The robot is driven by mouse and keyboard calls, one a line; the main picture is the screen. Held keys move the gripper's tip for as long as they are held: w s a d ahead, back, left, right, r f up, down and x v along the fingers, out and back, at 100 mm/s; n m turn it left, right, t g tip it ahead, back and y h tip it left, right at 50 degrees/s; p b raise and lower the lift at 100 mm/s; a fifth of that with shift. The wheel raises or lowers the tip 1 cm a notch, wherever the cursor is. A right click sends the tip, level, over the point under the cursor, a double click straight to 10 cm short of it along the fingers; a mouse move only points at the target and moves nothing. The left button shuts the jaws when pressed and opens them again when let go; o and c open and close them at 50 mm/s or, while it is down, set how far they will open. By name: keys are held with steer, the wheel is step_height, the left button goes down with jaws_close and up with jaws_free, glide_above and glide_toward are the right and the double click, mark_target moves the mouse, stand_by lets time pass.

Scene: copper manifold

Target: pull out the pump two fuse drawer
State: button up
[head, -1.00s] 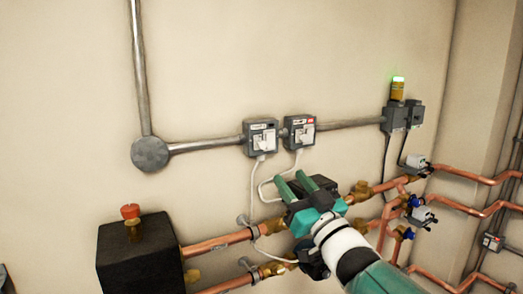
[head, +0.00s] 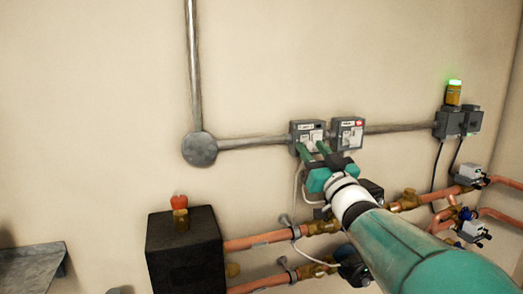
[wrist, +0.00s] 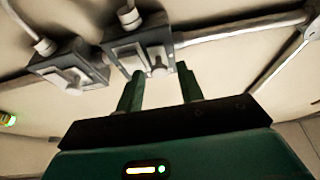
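Two grey fuse boxes with pale front drawers sit side by side on the wall. The left fuse box (head: 308,127) has a dark patch at its top right; the right fuse box (head: 347,134) has a red mark. Their labels are too small to read, so I cannot tell which is pump two. My gripper (head: 312,149) is open and empty, its green fingers reaching the lower front of the left box. In the wrist view, one finger of my gripper (wrist: 158,78) overlaps that box (wrist: 129,50); the other is beside it. Contact is unclear. The right box (wrist: 65,72) is clear of the fingers.
A grey conduit (head: 255,142) runs from a round junction box (head: 199,149) to the boxes. Copper pipes (head: 255,240) with brass fittings run below, beside a black block (head: 183,250) with a red cap. A green-lit beacon (head: 453,93) stands at right.

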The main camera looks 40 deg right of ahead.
jaws_close()
